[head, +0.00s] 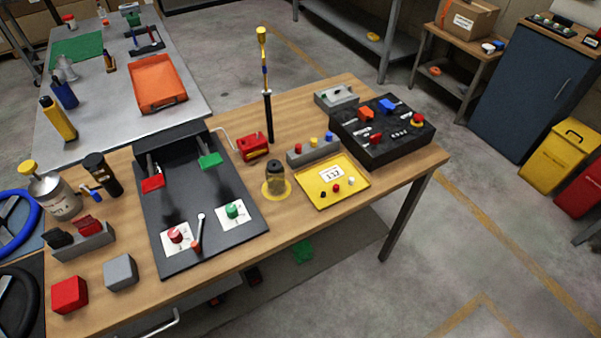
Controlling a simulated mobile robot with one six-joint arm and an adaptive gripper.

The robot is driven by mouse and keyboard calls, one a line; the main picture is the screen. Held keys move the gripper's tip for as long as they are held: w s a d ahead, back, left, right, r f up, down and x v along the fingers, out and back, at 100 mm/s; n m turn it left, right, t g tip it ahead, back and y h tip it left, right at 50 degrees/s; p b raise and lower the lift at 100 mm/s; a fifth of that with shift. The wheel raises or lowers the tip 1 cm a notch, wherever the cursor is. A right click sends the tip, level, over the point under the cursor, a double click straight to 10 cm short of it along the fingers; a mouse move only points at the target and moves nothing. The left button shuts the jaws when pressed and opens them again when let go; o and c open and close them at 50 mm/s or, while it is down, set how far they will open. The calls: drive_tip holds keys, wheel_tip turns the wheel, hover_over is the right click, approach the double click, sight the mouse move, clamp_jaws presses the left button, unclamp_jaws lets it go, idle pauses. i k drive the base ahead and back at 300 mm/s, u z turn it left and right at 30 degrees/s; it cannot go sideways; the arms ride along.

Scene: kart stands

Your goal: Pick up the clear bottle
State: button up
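A small see-through bottle or jar (275,180) with a dark top stands upright on the wooden table. It rests on a round yellow disc (287,187), and the tabletop tints its body brownish. A pale, whitish bottle-like thing (67,70) stands on the grey table at the upper left; it is too small to tell if it is clear. My gripper is not in view.
A yellow tray (351,195) sits just right of the bottle, and a grey button box (314,150) is behind it. A black panel (195,220) with levers lies left. A tall yellow-topped rod (269,115) rises behind. Bare wood lies in front of the bottle.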

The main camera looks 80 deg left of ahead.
sight(274, 171)
drive_tip(key=i, duration=0.9)
drive_tip(key=u, duration=0.15)
drive_tip(key=k, duration=0.15)
drive_tip(key=u, duration=2.9)
drive_tip(key=i, duration=0.25)
drive_tip(key=z, duration=0.05)
